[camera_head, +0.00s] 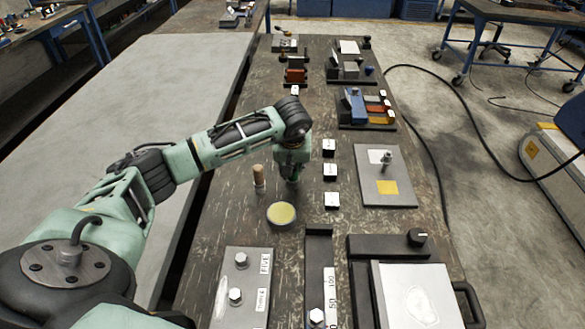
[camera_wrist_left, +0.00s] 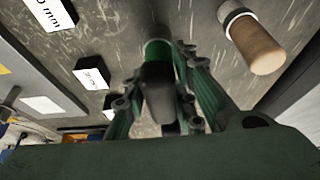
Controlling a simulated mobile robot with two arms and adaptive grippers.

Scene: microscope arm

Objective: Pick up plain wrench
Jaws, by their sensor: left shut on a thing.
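My left gripper (camera_head: 291,180) is low over the dark workbench. In the left wrist view its fingers (camera_wrist_left: 166,100) are shut on an upright dark-handled piece (camera_wrist_left: 157,82) with a green collar. The fingers hide part of it, and I cannot tell whether it is the plain wrench or whether its foot touches the bench. A piece with a wooden handle and a pale collar (camera_head: 258,177) stands upright to the left of the gripper. It also shows in the left wrist view (camera_wrist_left: 256,45). No wrench shape is clearly visible. My right gripper is not in view.
Small black blocks with white labels (camera_head: 330,171) stand in a row just right of the gripper. A round yellow-topped disc (camera_head: 281,213) lies in front. A grey plate with a post (camera_head: 387,160) is further right. Bolt plates (camera_head: 241,262) are nearer.

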